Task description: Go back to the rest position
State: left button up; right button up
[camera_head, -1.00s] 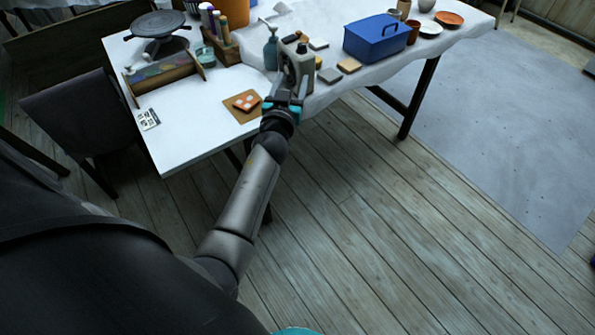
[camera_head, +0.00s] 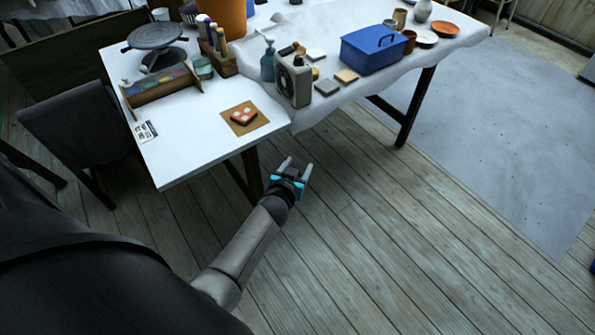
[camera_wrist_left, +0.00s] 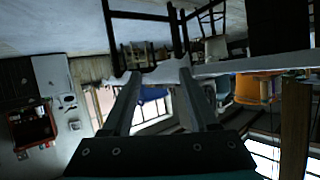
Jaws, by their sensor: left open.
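My left gripper (camera_head: 296,170) is open and empty in the head view. It hangs over the wooden floor, in front of and apart from the table's front edge. In the left wrist view its two fingers (camera_wrist_left: 155,88) stand apart with nothing between them. That view looks tilted across the room. My right gripper does not show in either view.
The white-covered table (camera_head: 190,145) stands close beyond the gripper. On it are a grey boxy device (camera_head: 293,82), an orange item on a brown board (camera_head: 243,117), a blue toolbox (camera_head: 374,48) and a turntable (camera_head: 155,35). Floor to the right (camera_head: 400,230) is clear.

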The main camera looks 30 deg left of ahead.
pick_arm(q)
jog(key=shift+s+d+f, duration=0.2)
jog(key=shift+s+f, duration=0.25)
jog(key=shift+f, duration=0.2)
jog(key=s+d+f+m+g+h, duration=0.1)
jog(key=s+d+f+g, duration=0.2)
jog(key=s+f, duration=0.65)
jog(key=s+d+f+m+g+h, duration=0.1)
jog(key=s+d+f+g, duration=0.2)
jog(key=s+f, duration=0.7)
jog(key=s+d+f+m+g, duration=0.1)
jog(key=s+f+g, duration=0.2)
jog(key=s, duration=0.8)
jog(key=s+f+m+g+h, duration=0.1)
jog(key=s+f+g, duration=0.1)
jog(key=s, duration=1)
jog(key=shift+s+d+f+g, duration=0.3)
jog(key=shift+d+f+g, duration=0.1)
jog(key=shift+f, duration=0.1)
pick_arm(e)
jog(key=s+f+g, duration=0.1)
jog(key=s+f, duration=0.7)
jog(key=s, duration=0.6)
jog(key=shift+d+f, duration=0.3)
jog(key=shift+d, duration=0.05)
